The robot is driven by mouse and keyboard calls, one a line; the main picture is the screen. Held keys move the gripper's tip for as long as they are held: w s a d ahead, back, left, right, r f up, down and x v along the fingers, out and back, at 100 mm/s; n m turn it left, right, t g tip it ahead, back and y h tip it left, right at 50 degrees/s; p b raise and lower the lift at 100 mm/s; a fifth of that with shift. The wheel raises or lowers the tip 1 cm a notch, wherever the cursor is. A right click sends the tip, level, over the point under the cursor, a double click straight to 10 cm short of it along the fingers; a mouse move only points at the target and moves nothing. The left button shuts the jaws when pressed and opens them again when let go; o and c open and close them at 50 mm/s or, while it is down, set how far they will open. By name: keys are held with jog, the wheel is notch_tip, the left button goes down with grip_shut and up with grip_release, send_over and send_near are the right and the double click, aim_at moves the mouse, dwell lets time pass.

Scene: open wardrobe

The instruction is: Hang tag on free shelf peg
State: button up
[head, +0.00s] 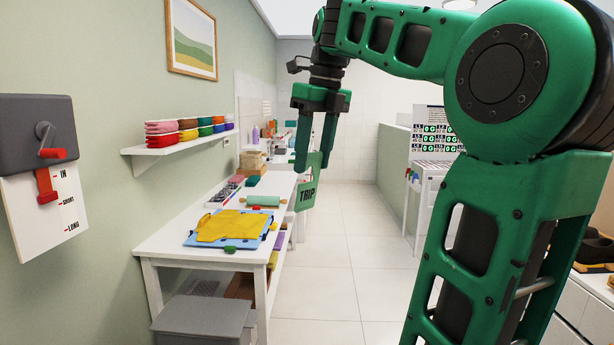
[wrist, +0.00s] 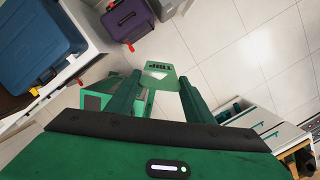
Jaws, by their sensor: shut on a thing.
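A flat green tag marked "TRIP" (head: 308,194) hangs from my gripper (head: 314,163) in mid-air, over the aisle to the right of the work table. In the wrist view the tag (wrist: 161,70) lies between the two green fingertips of my gripper (wrist: 160,82), its lettering showing. My gripper is shut on the tag, with the fingers some way apart. No shelf peg can be made out with certainty.
A blue case (wrist: 40,45) and a purple case (wrist: 128,18) show in the wrist view. A white table (head: 170,239) holds folded yellow cloth (head: 225,226). A wall shelf (head: 150,153) carries coloured stacks. A lever box (head: 30,130) hangs left. The tiled floor (head: 345,270) is clear.

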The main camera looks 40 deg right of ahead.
jog(key=shift+s+a+r+t, duration=0.15)
jog(key=shift+a+r, duration=0.1)
jog(key=shift+r, duration=0.7)
jog(key=shift+a+r+t, duration=0.15)
jog(key=shift+a+r, duration=0.05)
jog(key=shift+r, duration=0.75)
jog(key=shift+a, duration=0.1)
jog(key=shift+a+f, duration=0.15)
jog(key=shift+s+t, duration=0.2)
jog(key=shift+t, duration=0.1)
